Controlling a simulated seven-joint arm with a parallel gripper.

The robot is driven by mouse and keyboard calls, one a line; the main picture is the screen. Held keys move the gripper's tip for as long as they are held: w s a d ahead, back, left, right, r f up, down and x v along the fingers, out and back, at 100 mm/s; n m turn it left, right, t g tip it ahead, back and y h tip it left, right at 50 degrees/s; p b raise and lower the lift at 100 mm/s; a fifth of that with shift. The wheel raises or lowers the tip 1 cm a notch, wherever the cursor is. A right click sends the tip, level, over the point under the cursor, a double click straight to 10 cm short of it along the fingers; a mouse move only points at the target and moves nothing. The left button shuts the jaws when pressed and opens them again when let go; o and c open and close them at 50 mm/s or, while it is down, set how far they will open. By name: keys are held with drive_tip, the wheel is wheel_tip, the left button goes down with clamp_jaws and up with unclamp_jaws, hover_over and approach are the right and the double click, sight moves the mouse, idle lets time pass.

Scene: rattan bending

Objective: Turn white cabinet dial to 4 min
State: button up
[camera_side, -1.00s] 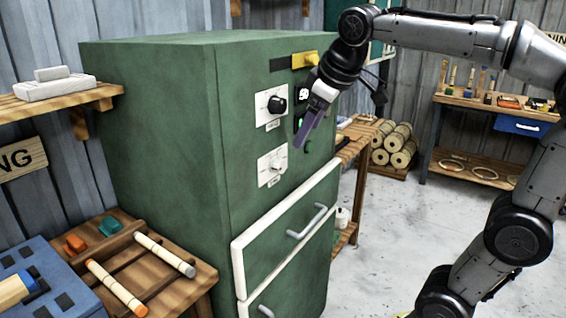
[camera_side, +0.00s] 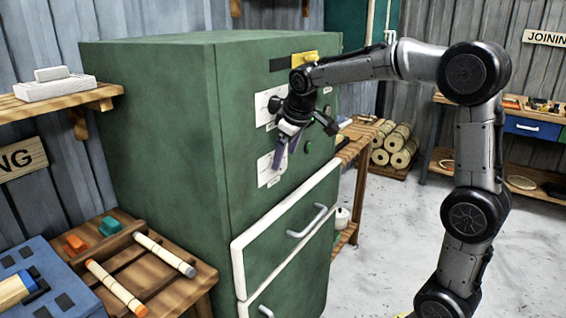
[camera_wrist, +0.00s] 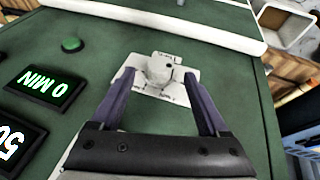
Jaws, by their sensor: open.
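The white dial (camera_wrist: 159,68) sits on a white plate with printed markings on the front of the green cabinet (camera_side: 150,120). In the wrist view it lies ahead, between my two purple fingers. My gripper (camera_wrist: 158,76) is open and not closed on the dial. In the side view my gripper (camera_side: 287,158) points down in front of the dial's plate (camera_side: 266,172) and hides the dial. A display (camera_wrist: 46,87) in the wrist view reads 0 MIN.
A second display (camera_wrist: 14,146), partly cut off, shows 50. A green button (camera_wrist: 72,44) is beside the dial plate. The upper plate (camera_side: 264,104) is partly covered by my wrist.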

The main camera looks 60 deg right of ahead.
drive_tip(key=shift+x, duration=1.9)
clamp_jaws()
